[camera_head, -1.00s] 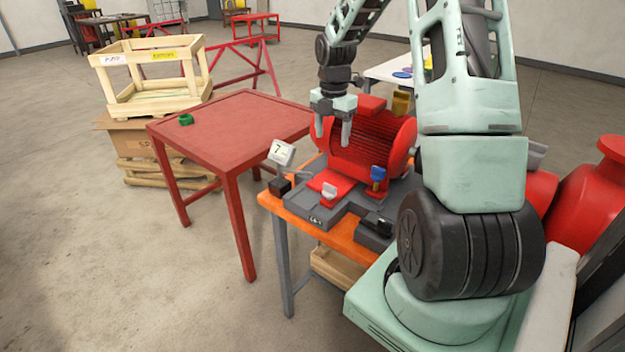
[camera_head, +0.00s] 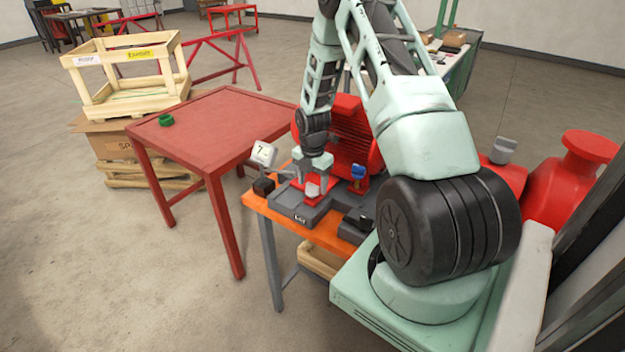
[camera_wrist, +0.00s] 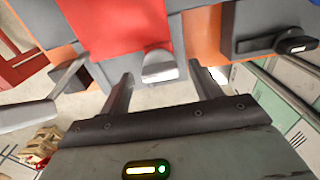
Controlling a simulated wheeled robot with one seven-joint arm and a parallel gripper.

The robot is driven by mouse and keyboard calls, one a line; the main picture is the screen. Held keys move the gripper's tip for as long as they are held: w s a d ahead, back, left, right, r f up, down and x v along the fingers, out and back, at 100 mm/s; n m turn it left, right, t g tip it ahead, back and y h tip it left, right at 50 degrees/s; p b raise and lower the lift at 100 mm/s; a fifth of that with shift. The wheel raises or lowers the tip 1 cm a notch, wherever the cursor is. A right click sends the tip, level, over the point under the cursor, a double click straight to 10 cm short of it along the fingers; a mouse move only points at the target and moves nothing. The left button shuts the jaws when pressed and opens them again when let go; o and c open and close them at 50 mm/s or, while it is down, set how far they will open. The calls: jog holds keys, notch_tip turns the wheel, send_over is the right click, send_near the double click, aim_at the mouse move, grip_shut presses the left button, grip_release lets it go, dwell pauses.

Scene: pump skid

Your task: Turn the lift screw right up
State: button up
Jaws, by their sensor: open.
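A pale grey screw head or knob (camera_head: 312,190), which looks like the lift screw, stands at the front of a red plate on the grey pump-skid base (camera_head: 290,208). In the wrist view this pale knob (camera_wrist: 160,68) lies between the fingers, at the edge of the red plate (camera_wrist: 110,25). My gripper (camera_head: 313,180) points down over it; in the wrist view my gripper (camera_wrist: 162,88) is open, one finger on each side with gaps. I cannot tell how deep the fingertips reach. A blue-topped knob (camera_head: 358,172) stands to the right. A small display (camera_head: 263,153) stands at the left.
The red motor (camera_head: 345,140) rises close behind my gripper. The orange bench edge (camera_head: 320,239) runs in front. A black-handled block (camera_head: 358,222) is at the right.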

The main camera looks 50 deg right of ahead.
jog(key=c, duration=1)
